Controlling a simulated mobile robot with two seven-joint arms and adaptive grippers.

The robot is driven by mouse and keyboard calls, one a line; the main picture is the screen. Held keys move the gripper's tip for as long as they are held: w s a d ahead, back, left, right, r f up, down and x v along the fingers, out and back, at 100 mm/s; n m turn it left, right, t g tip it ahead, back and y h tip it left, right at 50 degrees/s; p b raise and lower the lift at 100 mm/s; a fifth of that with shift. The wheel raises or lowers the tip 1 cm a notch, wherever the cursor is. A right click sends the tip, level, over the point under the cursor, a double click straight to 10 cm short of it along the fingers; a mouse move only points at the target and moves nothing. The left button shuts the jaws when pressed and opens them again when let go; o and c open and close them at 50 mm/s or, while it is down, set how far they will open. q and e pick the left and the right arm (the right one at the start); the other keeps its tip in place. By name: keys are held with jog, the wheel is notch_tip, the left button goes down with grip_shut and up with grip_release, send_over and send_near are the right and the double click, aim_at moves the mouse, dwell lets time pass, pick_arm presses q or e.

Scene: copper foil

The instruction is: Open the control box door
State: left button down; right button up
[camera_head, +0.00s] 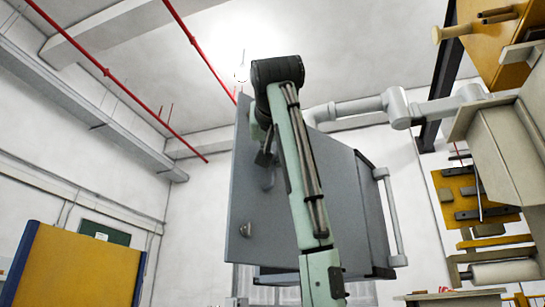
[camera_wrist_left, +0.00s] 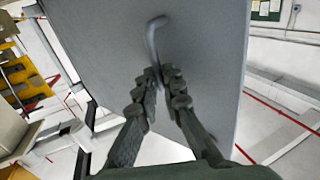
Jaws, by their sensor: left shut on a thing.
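The control box (camera_head: 350,195) is a grey cabinet in the middle of the head view, with a pale bar along its right side. Its flat grey door (camera_head: 242,190) faces left and seems to stand out from the box at an angle; my arm hides part of the join. A bent grey door handle (camera_wrist_left: 155,35) shows in the left wrist view. My left gripper (camera_wrist_left: 162,75) is shut on the handle's lower part, close to the door face; it also shows in the head view (camera_head: 265,157). My right gripper is out of view.
A yellow panel with blue edges (camera_head: 75,268) stands at lower left. Yellow and grey machinery (camera_head: 500,160) fills the right side. A pale jointed pipe-like arm (camera_head: 360,108) runs behind the box top. Open space lies left of the door.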

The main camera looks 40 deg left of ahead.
pick_arm(q)
jog(key=c, duration=1.6)
grip_release()
jog(key=shift+w+d, duration=0.15)
jog(key=shift+d, duration=0.05)
jog(key=shift+c, duration=0.2)
jog(key=shift+a, duration=0.1)
jog(key=v, duration=1.2)
